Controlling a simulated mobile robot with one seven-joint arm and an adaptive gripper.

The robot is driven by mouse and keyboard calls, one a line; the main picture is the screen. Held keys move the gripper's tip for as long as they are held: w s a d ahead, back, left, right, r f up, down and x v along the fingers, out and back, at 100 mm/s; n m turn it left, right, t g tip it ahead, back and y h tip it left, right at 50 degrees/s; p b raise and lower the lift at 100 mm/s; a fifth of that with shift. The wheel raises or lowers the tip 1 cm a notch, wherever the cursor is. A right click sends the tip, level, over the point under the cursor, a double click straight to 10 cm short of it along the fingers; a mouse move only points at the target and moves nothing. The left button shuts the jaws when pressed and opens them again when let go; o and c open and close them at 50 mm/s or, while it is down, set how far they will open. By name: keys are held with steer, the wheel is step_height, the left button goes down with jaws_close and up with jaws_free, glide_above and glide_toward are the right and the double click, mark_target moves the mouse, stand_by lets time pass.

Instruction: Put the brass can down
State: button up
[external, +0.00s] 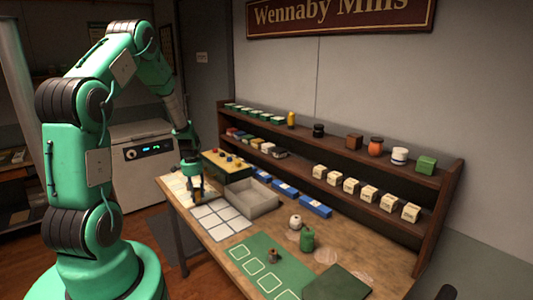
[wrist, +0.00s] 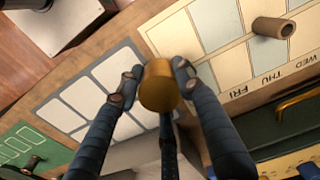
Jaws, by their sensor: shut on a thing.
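The brass can (wrist: 160,88) is between the fingertips of my gripper (wrist: 155,80) in the wrist view, with its round end facing the camera. The fingers are shut on it from both sides. In the external view my gripper (external: 196,190) points down over the left end of the table, near the white-celled mat (external: 215,220). The wrist view shows this mat to the left of the can and a cream board with day letters (wrist: 215,68) to the right. I cannot tell the can's height above the table.
A brown cylinder (wrist: 272,27) is on the day board. A grey open tray (external: 262,205) and a yellow-topped box (external: 230,175) sit behind the mat. A green mat (external: 238,252), a green canister (external: 307,240) and a white jar (external: 295,222) lie to the right. Shelves stand behind.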

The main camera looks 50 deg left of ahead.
mark_target(195, 190)
steer(key=shift+f, duration=1.35)
steer(key=shift+f, duration=0.15)
steer(key=o, duration=1.4)
step_height(195, 190, up, 12)
steer(key=shift+s+r+p, duration=0.1)
steer(key=shift+r+p, duration=0.05)
steer(key=shift+p, duration=0.25)
steer(key=shift+d+r, duration=0.1)
